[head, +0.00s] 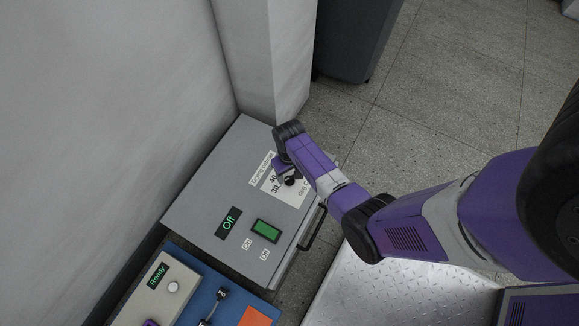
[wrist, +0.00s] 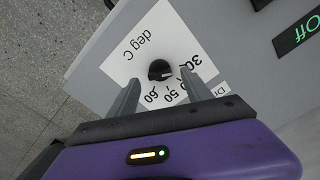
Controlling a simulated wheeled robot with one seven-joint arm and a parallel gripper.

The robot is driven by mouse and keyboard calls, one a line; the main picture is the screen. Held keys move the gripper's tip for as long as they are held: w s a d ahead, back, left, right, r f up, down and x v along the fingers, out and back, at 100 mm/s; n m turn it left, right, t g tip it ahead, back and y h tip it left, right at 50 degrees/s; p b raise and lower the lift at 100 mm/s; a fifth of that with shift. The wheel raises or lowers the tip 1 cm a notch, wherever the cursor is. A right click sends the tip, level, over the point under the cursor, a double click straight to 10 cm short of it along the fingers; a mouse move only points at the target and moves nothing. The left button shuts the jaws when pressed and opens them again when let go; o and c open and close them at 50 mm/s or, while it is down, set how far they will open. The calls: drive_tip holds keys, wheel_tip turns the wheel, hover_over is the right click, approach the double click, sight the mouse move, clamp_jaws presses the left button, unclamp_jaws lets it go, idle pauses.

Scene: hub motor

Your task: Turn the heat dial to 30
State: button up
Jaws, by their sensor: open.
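The heat dial is a small black knob (wrist: 160,70) on a white label marked "deg C" (wrist: 135,47) with numbers around it. In the wrist view 30, 50 and 60 are readable; the right finger covers part of the scale. A faint light mark on the knob seems to face right, but I cannot tell its exact setting. My gripper (wrist: 160,76) is open, its fingertips showing on either side of the knob, with no clear contact. In the head view the knob (head: 290,180) is beside my gripper (head: 284,171), with 40 and 30 partly visible.
The dial sits on a grey box (head: 205,190) with an "Off" display (head: 229,222), a green switch (head: 265,230) and a handle (head: 312,228). A wall stands at left, a pillar (head: 275,60) behind. A blue panel (head: 205,290) with a "Ready" unit is in front.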

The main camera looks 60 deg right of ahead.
wheel_tip(320, 180, up, 6)
drive_tip(key=shift+f+p, duration=0.25)
drive_tip(key=shift+p, duration=0.55)
drive_tip(key=w+d+r+t+h, duration=0.2)
drive_tip(key=w+d+r+t, duration=0.25)
drive_tip(key=w, duration=0.35)
wheel_tip(320, 180, up, 17)
drive_tip(key=n+t+h, duration=0.2)
drive_tip(key=n+t, duration=0.1)
drive_tip(key=t, duration=0.6)
hover_over(289, 178)
drive_tip(key=w+a, duration=0.1)
drive_tip(key=a, duration=0.4)
drive_tip(key=s+a+r+n+t+y, duration=0.1)
drive_tip(key=s+a+r+y, duration=0.1)
drive_tip(key=s+a+r, duration=0.7)
drive_tip(key=s+a+r+n+t+y, duration=0.15)
drive_tip(key=s+a+r, duration=0.25)
drive_tip(key=s+r, duration=0.45)
wheel_tip(289, 178, up, 11)
drive_tip(key=s+g+p, duration=0.1)
drive_tip(key=s+p, duration=0.1)
drive_tip(key=p, duration=1.1)
drive_tip(key=shift+s+a, duration=0.2)
